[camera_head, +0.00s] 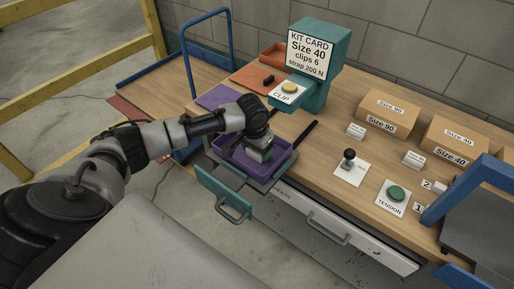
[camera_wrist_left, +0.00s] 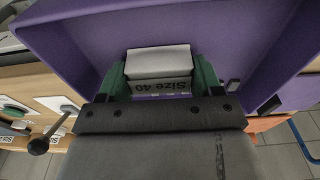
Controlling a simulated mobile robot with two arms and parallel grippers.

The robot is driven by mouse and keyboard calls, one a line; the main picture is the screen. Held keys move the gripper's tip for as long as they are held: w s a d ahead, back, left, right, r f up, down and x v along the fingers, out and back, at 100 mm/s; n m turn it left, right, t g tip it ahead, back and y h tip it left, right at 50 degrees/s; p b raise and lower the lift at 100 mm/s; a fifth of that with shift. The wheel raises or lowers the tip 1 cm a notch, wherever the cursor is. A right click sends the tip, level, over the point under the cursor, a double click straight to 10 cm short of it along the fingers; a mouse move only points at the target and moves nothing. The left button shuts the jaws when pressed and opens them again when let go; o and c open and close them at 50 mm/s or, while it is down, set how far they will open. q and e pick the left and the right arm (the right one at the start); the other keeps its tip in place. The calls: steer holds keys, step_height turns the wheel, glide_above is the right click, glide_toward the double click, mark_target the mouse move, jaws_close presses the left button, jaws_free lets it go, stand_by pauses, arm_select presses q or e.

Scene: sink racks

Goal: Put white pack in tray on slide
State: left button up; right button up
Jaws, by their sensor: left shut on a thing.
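The white pack (camera_wrist_left: 158,62) shows in the left wrist view with "Size 40" on its grey-looking near side. My left gripper (camera_wrist_left: 160,84) is shut on it, a green finger on each side. In the head view the left gripper (camera_head: 260,150) is down over the purple tray (camera_head: 233,163), with the pack (camera_head: 259,155) low at the tray. Whether the pack touches the tray floor I cannot tell. The tray also fills much of the left wrist view (camera_wrist_left: 80,35). It sits on the slide (camera_head: 262,183) at the bench's front edge. My right gripper is not in view.
A teal stand (camera_head: 318,75) carries a kit card reading Size 40, clips 6. A teal front with a handle (camera_head: 224,194) juts out below the tray. Boxes (camera_head: 388,113), a black-knobbed lever (camera_head: 349,158) and a green tension button (camera_head: 396,192) are to the right.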

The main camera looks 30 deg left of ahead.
mark_target(254, 152)
arm_select(q)
steer(key=shift+f, duration=0.1)
steer(key=o, duration=0.9)
steer(key=shift+o, duration=0.2)
step_height(254, 152, up, 12)
steer(key=s, duration=0.1)
steer(key=shift+s, duration=0.2)
